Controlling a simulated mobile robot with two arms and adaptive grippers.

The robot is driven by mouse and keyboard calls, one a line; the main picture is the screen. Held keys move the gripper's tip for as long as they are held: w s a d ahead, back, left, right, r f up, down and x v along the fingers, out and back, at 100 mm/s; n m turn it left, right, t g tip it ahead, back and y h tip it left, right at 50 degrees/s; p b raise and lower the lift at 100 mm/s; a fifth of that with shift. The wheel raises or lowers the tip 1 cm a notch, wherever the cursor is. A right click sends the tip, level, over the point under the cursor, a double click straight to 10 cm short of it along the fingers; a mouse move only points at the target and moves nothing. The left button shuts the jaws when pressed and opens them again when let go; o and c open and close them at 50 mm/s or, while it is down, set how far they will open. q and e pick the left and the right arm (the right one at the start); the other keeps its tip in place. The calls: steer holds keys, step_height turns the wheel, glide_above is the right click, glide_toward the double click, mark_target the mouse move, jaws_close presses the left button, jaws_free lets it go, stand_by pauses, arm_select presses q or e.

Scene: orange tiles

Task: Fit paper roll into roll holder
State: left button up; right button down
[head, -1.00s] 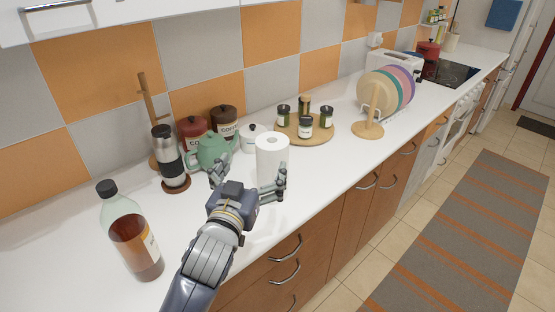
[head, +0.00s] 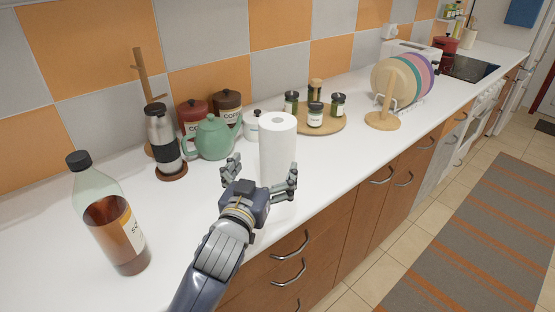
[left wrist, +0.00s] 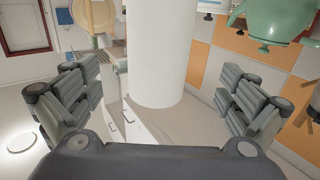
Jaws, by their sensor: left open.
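The white paper roll (head: 277,150) stands upright on the counter, and it fills the middle of the left wrist view (left wrist: 157,50). My left gripper (head: 262,174) is open just in front of the roll. In the left wrist view its fingers (left wrist: 160,105) are spread on either side of the roll, with gaps showing. The wooden roll holder (head: 387,102), a round base with an upright post, stands empty farther right along the counter, in front of the plates. My right gripper is not in view.
A bottle (head: 112,225), a steel tumbler (head: 162,138) and a green teapot (head: 213,139) stand left of the roll. A round board (head: 328,126) with several jars is behind it to the right. Coloured plates (head: 412,80) stand behind the holder. Bare counter lies between roll and holder.

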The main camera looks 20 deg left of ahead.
mark_target(277, 145)
arm_select(q)
steer(key=w+p, duration=0.1)
steer(key=w, duration=0.8)
steer(key=shift+w+d, duration=0.1)
steer(key=shift+w, duration=0.2)
steer(key=c, duration=1.3)
